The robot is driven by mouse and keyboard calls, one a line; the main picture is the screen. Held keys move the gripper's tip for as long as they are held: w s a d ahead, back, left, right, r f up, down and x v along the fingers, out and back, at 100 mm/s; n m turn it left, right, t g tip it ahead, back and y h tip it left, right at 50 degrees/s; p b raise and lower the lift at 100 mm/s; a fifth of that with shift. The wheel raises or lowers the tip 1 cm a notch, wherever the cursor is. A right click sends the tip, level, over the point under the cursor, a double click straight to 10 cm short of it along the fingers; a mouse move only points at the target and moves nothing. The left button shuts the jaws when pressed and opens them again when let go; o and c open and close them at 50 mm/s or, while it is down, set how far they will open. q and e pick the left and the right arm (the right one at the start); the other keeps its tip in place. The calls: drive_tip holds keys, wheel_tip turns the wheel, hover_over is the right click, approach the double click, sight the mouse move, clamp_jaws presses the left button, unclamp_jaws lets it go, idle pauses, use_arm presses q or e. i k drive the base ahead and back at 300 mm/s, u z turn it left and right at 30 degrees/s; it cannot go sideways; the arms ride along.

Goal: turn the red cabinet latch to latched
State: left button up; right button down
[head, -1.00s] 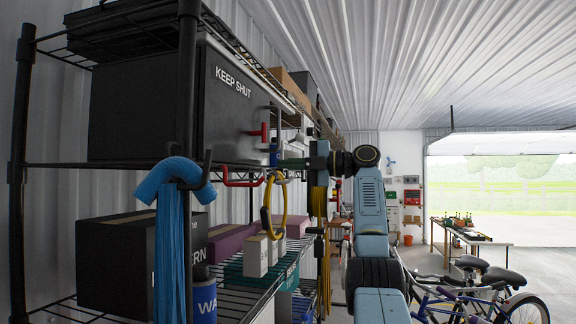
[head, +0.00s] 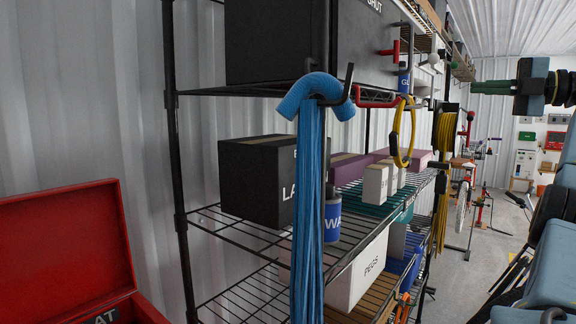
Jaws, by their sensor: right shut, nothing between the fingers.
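The red latch (head: 390,49) is on the front of the dark grey cabinet (head: 352,40) on the upper shelf. Its bar lies roughly level, with a short upright part at its right end. Its exact set position is hard to tell at this size. My right gripper (head: 476,88) is to the right of the latch and a little lower in the picture. Its narrow fingers point left, shut and empty, apart from the latch. My left gripper is out of view.
A blue rope bundle (head: 308,190) hangs on a hook at the shelf front. A yellow cable loop (head: 394,135) and a red hook (head: 374,102) hang below the latch. An open red toolbox (head: 60,245) is at lower left. Bare floor shows at right.

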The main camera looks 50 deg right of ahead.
sight(395, 52)
drive_tip(key=k, duration=1)
